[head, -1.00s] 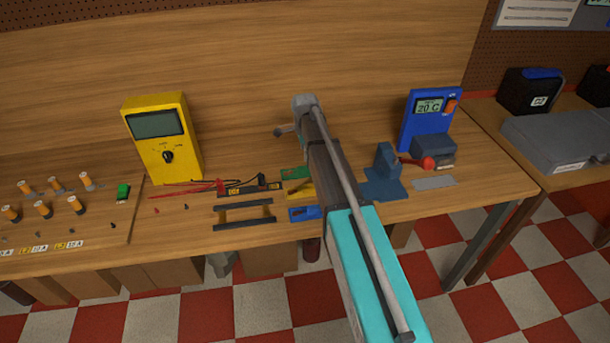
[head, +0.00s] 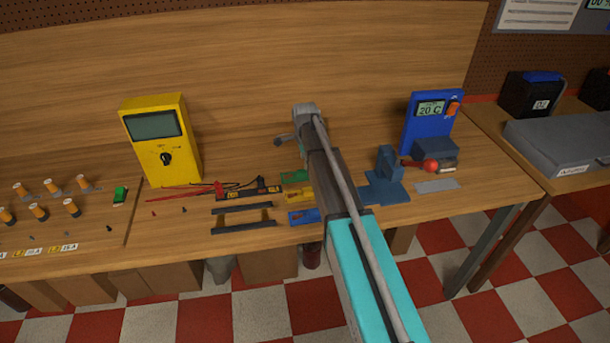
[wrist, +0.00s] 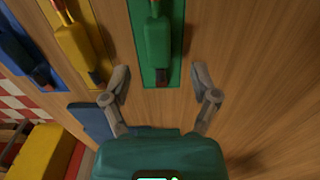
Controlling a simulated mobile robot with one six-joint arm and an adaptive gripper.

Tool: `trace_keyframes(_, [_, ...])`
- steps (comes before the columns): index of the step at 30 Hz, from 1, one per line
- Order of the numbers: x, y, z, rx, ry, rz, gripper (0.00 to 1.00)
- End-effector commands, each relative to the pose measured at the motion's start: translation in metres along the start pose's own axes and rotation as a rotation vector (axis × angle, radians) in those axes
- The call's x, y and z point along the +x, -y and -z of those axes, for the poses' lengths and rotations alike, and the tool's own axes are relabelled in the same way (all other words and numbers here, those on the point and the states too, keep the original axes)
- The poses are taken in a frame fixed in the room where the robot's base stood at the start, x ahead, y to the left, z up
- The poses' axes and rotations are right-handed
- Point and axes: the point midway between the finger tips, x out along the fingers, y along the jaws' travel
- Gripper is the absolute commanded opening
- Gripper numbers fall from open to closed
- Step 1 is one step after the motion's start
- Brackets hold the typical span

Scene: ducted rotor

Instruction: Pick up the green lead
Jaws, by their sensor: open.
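The green lead (wrist: 157,45) lies on a green pad (wrist: 175,70) on the bench, upper middle in the wrist view. My gripper (wrist: 160,75) is open, its fingers on either side of the lead's near end, with nothing between them. I cannot tell how high the fingers are above the bench. In the head view part of the green pad (head: 293,176) shows left of my arm, which hides most of my gripper.
A dark blue stand (head: 385,185) is right of my arm. A yellow multimeter (head: 160,140) and blue temperature unit (head: 430,125) stand farther back.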

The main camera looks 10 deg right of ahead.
Motion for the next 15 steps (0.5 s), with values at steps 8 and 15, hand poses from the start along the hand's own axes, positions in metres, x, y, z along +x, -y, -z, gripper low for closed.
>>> trace_keyframes(8, [0.024, -0.002, -0.001, 0.000, 0.000, 0.000, 0.77])
trace_keyframes(15, [0.041, -0.002, -0.001, 0.000, 0.000, 0.000, 0.77])
